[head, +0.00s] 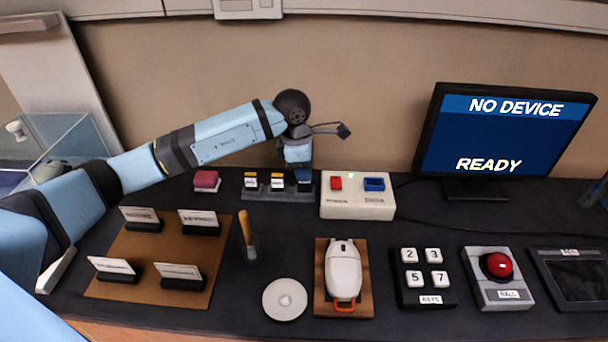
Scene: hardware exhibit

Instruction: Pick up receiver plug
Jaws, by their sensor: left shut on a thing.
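A grey rack (262,192) stands at the back, left of the middle, in the head view. My left gripper (300,164) points down over the rack's right end. It is shut on a dark blue plug (304,179), which I take for the receiver plug. The fingers hide its top, and I cannot tell whether it is clear of the rack. My right gripper does not show clearly.
A white box (357,208) with red and blue parts stands right of the rack, a magenta block (206,180) left of it. In front are a brown card board (130,245), wooden-handled tool (247,235), white disc (285,299) and white mouse-like device (343,270). A monitor (505,140) reads "NO DEVICE READY".

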